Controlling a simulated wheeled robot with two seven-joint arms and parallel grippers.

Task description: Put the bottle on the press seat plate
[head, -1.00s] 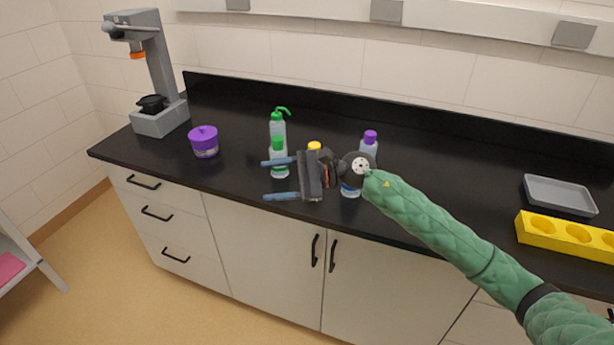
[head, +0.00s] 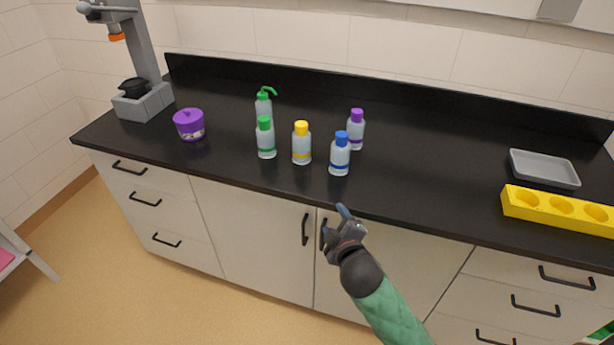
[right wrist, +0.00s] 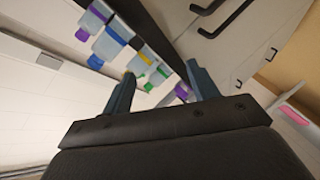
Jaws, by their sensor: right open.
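Several white bottles stand upright in a group on the black counter: a green-capped bottle (head: 266,142), a yellow-capped bottle (head: 301,147), a blue-capped bottle (head: 339,157) and a purple-capped bottle (head: 356,132). The grey press (head: 145,101) stands at the counter's far left. A black part sits on its base; I cannot make out the seat plate clearly. My right gripper (head: 335,222) is open and empty in front of the counter edge, below the blue-capped bottle and apart from it. In the right wrist view, its fingers (right wrist: 160,76) are spread, with bottles beyond. My left gripper is out of view.
A wash bottle (head: 263,107) with a green spout stands behind the green-capped bottle. A purple lidded pot (head: 189,125) stands between press and bottles. A grey tray (head: 544,169) and a yellow rack with holes (head: 558,209) are at right. The counter between bottles and rack is clear.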

